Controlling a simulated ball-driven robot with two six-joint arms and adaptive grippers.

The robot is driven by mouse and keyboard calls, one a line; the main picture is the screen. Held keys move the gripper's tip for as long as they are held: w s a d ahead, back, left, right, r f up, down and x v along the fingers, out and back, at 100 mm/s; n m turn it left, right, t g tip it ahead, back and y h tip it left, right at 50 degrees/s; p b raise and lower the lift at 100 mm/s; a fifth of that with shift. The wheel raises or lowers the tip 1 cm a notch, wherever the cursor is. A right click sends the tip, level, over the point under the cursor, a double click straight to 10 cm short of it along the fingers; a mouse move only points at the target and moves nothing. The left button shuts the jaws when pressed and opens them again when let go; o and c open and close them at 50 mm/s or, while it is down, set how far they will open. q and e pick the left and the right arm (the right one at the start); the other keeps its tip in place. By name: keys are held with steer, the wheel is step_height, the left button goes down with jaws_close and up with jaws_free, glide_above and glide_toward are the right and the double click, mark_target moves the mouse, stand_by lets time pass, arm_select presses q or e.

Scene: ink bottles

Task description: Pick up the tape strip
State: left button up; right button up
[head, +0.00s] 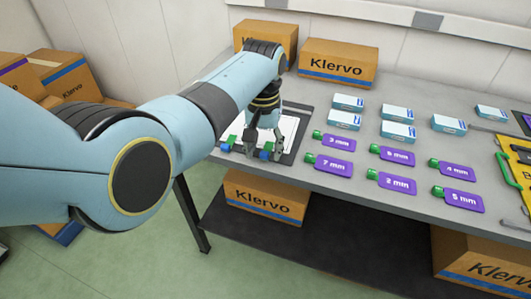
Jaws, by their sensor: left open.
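I cannot make out a tape strip for sure. My left gripper (264,146) points down over a white sheet (289,125) on a dark board (302,127) at the table's left end. Its fingers are apart. A small blue-and-green piece (267,151) shows between or just behind the fingers; I cannot tell whether they touch it. Another blue-and-green piece (227,145) lies to the left, near the board's edge. My arm hides part of the sheet. My right gripper is not in view.
Several purple tags with green ends, such as the 7 mm tag (330,166), lie right of the board. Several pale blue boxes (397,132) lie behind them. Klervo cartons (338,62) stand at the back. A yellow item (519,168) lies far right.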

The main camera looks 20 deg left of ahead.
arm_select(q)
steer(key=shift+f, duration=0.6)
steer(key=c, duration=0.8)
steer(key=shift+r, duration=0.2)
